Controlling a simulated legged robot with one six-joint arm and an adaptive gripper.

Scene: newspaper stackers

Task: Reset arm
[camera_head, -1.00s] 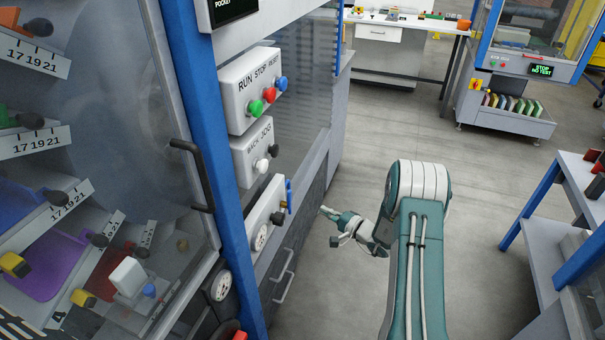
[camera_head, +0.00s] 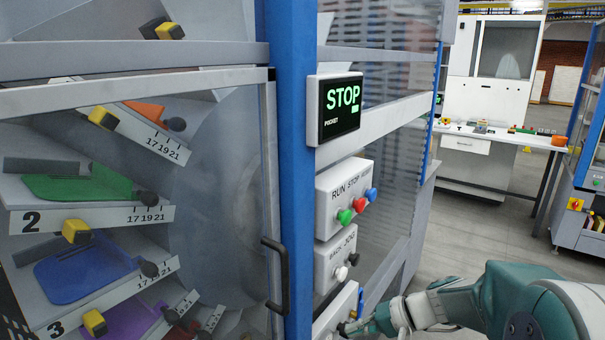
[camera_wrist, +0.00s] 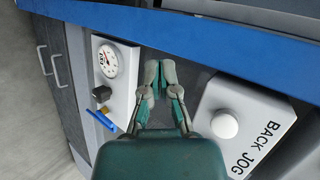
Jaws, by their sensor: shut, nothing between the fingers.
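My gripper (camera_wrist: 160,78) is shut and empty in the wrist view. Its fingertips are in front of the machine's front, between the gauge box (camera_wrist: 117,75) and the BACK/JOG box (camera_wrist: 240,125). I cannot tell how close the fingertips are to the panel. In the head view my gripper (camera_head: 350,326) is low, by the lower white control box (camera_head: 338,312), with my arm reaching in from the right.
A STOP display (camera_head: 340,109) and a RUN/STOP/RESET box (camera_head: 345,198) are on the machine beside a blue post (camera_head: 297,170). A black door handle (camera_head: 277,272) sticks out to the left. Open floor (camera_head: 480,220) and a white table (camera_head: 490,138) lie to the right.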

